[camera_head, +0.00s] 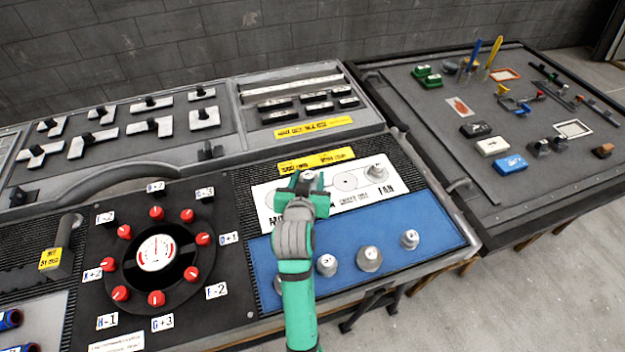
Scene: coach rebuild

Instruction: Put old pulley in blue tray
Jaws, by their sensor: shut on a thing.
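My green and grey gripper (308,183) is over the left, motor side of the white diagram sheet (345,197). It is shut on the old pulley, which is mostly hidden by the gripper and wrist. I cannot tell whether the pulley still touches the sheet. Another grey pulley (376,173) stands at the sheet's FAN end, right of my gripper. The blue tray (437,221) lies in front of the sheet. Several grey pulleys stand in it, including a left one (327,265), a larger middle one (369,260) and a right one (409,240). My arm crosses the tray's left part.
A black dial panel with red knobs (156,213) lies left of the sheet. Yellow labels (316,160) sit behind it. A second table (455,85) at the right holds small blocks and tools. Bare blue tray surface shows right of the pulleys.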

